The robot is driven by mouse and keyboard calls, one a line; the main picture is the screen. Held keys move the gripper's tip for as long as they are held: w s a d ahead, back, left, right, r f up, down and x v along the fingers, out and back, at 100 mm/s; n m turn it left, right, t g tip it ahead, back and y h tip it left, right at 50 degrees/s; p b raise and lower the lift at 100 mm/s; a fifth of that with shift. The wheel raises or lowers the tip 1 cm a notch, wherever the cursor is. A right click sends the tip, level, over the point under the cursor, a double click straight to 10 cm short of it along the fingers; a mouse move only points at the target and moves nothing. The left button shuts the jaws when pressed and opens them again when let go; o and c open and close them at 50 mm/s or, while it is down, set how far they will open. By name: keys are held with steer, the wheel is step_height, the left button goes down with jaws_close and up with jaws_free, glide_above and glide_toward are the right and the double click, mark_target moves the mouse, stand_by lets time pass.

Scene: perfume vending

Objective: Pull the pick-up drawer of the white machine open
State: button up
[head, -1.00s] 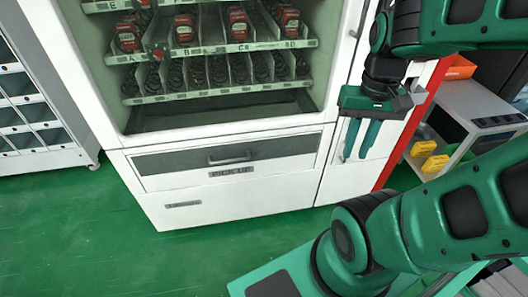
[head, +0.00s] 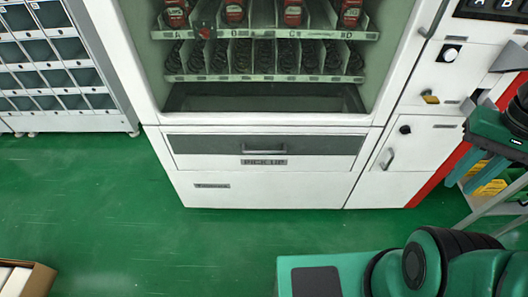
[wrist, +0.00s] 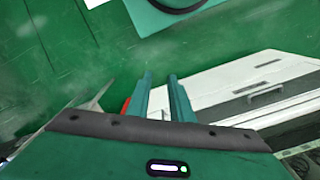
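The white machine (head: 265,190) stands ahead of me. Its pick-up drawer (head: 205,146) is a dark-fronted panel low on the machine, shut flush, with a grey bar handle (head: 264,150) and a PICK UP label under it. The drawer handle also shows in the wrist view (wrist: 265,90) at the right. My gripper (head: 468,187) is at the right edge of the head view, to the right of the machine's lower door and apart from the drawer. In the wrist view its two teal fingers (wrist: 161,76) are parted with a gap between them and nothing in it.
A small side door with its own handle (head: 387,159) is right of the drawer. Grey shelving (head: 132,100) stands at the left. A cardboard box (head: 40,281) lies at the lower left. A grey cart with yellow bins is at the right. The green floor before the machine is clear.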

steer(key=w+a+f+n, duration=0.2)
steer(key=w+f, duration=0.3)
steer(key=w, duration=0.5)
steer(key=m+t+y, duration=0.5)
steer(key=m+y, duration=0.1)
steer(key=y, duration=0.8)
glide_toward(271, 153)
steer(key=a, duration=0.2)
steer(key=shift+t, duration=0.3)
steer(key=shift+f+x, duration=0.1)
steer(key=shift+x, duration=2.6)
steer(key=shift+f+x, duration=0.15)
steer(key=shift+x, duration=2.55)
steer(key=shift+w+d, duration=0.1)
steer(key=shift+w, duration=0.1)
